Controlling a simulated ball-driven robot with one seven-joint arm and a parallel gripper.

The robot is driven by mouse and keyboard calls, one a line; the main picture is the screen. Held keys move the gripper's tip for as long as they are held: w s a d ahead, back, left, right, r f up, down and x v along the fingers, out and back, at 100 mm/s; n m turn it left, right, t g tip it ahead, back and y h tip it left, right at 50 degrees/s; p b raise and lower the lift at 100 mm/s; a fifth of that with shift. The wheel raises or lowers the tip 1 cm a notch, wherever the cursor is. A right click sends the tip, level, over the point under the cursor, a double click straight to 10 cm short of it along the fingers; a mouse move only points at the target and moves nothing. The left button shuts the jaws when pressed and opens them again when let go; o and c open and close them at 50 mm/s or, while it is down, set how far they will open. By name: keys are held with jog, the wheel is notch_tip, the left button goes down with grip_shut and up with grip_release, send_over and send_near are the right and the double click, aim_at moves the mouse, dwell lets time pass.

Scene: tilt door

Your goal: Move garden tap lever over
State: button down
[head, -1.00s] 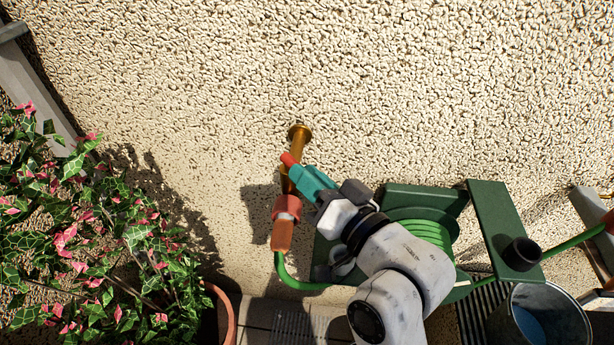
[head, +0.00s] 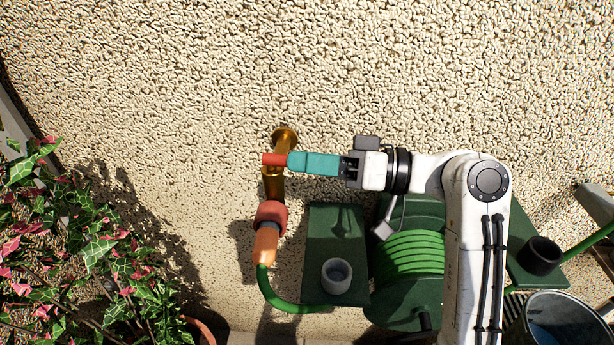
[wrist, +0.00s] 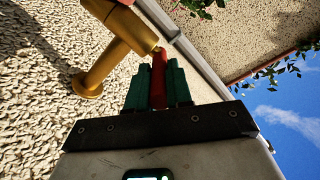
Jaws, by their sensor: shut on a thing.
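The brass garden tap (head: 284,140) sticks out from the rough wall, and it also shows in the wrist view (wrist: 110,58). Its red lever (head: 273,160) lies level across the tap, with its free end in my jaws. My gripper (head: 296,162) has teal fingers and comes in from the right. In the wrist view my gripper (wrist: 158,88) is shut on the red lever (wrist: 158,72), one finger on each side. An orange and red hose connector (head: 268,230) hangs below the tap. The fingers hide part of the lever.
A green hose reel (head: 405,255) stands at the lower right, with a grey cup-shaped part (head: 337,275) on its frame. A metal bucket (head: 555,322) is at the lower right corner. A leafy plant (head: 80,260) fills the lower left. The wall above is clear.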

jog(key=shift+w+f+n+g+b, duration=0.1)
jog(key=shift+w+n+g+b, duration=0.25)
jog(key=shift+g, duration=0.35)
jog(key=shift+s, duration=0.1)
jog(key=c, duration=1)
grip_release()
jog(key=shift+c, duration=0.2)
jog(key=d+b, duration=0.1)
jog(key=d, duration=0.9)
jog(key=shift+s+d, duration=0.4)
jog(key=shift+s, duration=0.1)
